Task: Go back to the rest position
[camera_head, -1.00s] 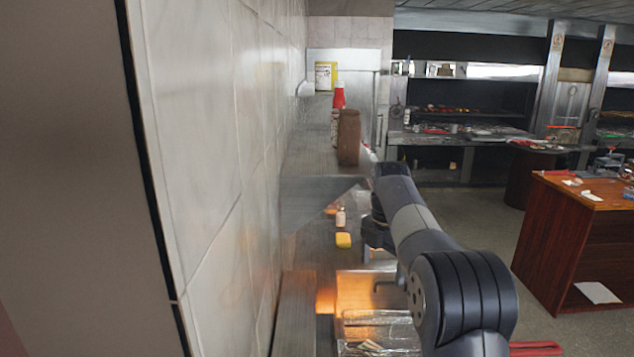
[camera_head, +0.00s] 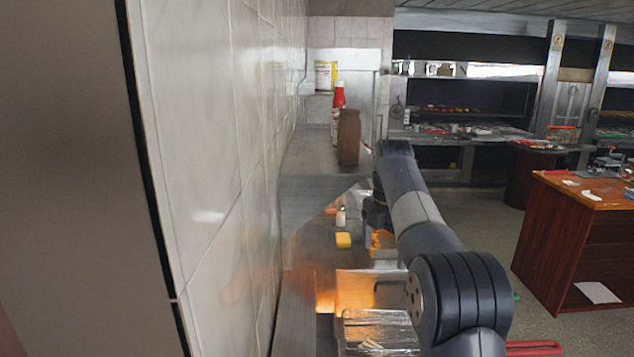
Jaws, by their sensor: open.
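My arm reaches forward from the lower right of the head view. My gripper (camera_head: 374,214) is at the far end of the arm, over the right edge of the metal counter. It is small, dark and partly hidden by the arm links, and it holds nothing that I can see. A yellow block (camera_head: 343,240) and a small white bottle (camera_head: 341,216) stand on the counter just left of it, apart from it.
A glowing grill box (camera_head: 358,290) and a foil-lined tray (camera_head: 382,330) lie below the arm. A brown container (camera_head: 348,137) and a red bottle (camera_head: 339,96) stand farther back. A tiled wall (camera_head: 205,150) bounds the left. A wooden desk (camera_head: 560,230) stands right, with open floor between.

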